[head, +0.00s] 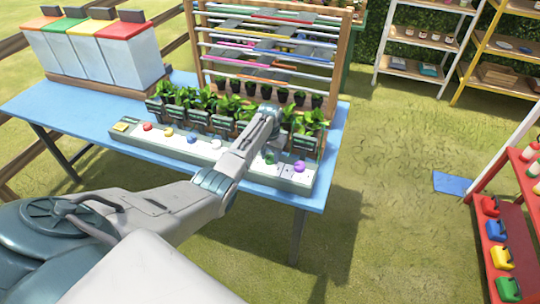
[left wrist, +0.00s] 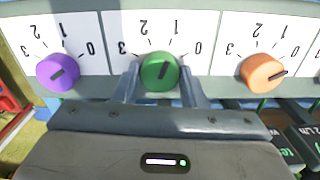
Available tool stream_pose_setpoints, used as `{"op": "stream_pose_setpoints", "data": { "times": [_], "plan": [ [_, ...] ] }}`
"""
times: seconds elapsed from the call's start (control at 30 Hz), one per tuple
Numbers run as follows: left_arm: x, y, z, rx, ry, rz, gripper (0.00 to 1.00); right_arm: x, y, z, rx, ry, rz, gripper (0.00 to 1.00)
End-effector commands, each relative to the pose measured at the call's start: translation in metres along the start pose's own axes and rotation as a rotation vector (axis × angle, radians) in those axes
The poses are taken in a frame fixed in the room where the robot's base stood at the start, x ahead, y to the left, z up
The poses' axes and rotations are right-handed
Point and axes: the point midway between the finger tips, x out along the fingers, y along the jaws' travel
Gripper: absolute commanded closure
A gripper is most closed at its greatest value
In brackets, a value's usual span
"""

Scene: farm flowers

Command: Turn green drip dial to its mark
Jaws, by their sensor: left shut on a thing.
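The green dial (left wrist: 158,71) sits on a white scale plate marked 0 to 3, on the front of a planter strip. In the left wrist view the scale appears upside down, and the dial's dark pointer line slants up and slightly right, roughly toward the 1. My left gripper (left wrist: 159,88) has one finger on each side of the green dial and is shut on it. In the head view the green dial (head: 270,158) shows just below my left gripper's end. My right gripper is not in view.
A purple dial (left wrist: 57,71) and an orange dial (left wrist: 262,72) flank the green one closely. More coloured dials, such as the red dial (head: 147,127), line the strip on the blue table (head: 60,110). Potted plants (head: 205,100) stand behind. A red shelf (head: 500,215) stands at right.

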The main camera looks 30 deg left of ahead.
Motion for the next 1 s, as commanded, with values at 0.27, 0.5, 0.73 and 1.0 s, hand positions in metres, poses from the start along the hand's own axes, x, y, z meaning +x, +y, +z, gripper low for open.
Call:
{"op": "stream_pose_setpoints", "data": {
  "times": [0.27,0.5,0.73,1.0],
  "plan": [
    [-0.002,0.000,-0.001,0.001,0.004,-0.001,0.41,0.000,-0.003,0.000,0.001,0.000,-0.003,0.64],
    [-0.001,0.000,-0.001,0.001,0.002,0.000,0.41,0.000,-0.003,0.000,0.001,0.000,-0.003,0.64],
    [-0.019,-0.001,-0.001,0.002,0.006,-0.001,0.41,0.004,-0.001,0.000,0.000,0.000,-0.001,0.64],
    [-0.073,0.000,-0.002,0.001,0.008,-0.001,0.41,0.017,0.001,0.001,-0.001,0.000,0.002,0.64]
  ]
}}
